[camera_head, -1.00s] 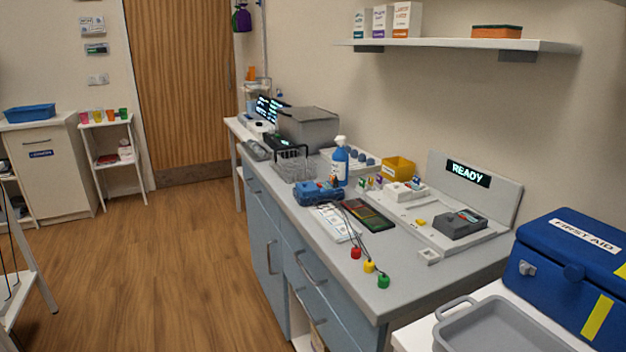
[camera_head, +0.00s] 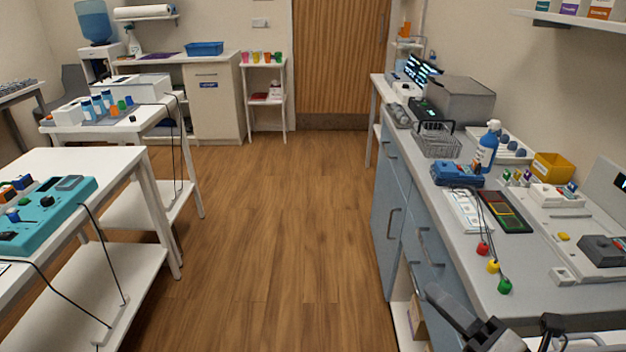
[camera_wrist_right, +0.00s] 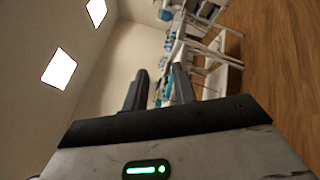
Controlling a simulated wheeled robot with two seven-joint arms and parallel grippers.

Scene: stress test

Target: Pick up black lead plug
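I cannot pick out a black lead plug for certain. A small dark piece (camera_head: 132,118) lies on the far left white table, too small to identify. Thin black leads (camera_head: 96,262) hang from the teal device (camera_head: 50,212) on the near left table; their ends are hard to make out. On the right counter, red (camera_head: 483,248), yellow (camera_head: 493,266) and green (camera_head: 505,286) plugs hang on dark leads. My right gripper (camera_head: 493,306) is at the bottom right, by the counter's front end. In the right wrist view it (camera_wrist_right: 160,70) is open and empty. My left gripper is out of view.
The wooden floor (camera_head: 285,240) between the left tables and the blue-fronted counter (camera_head: 390,195) is clear. The counter holds a wire basket (camera_head: 437,146), a blue spray bottle (camera_head: 487,152) and a yellow bin (camera_head: 552,167). A small shelf stand (camera_head: 266,113) stands by the door.

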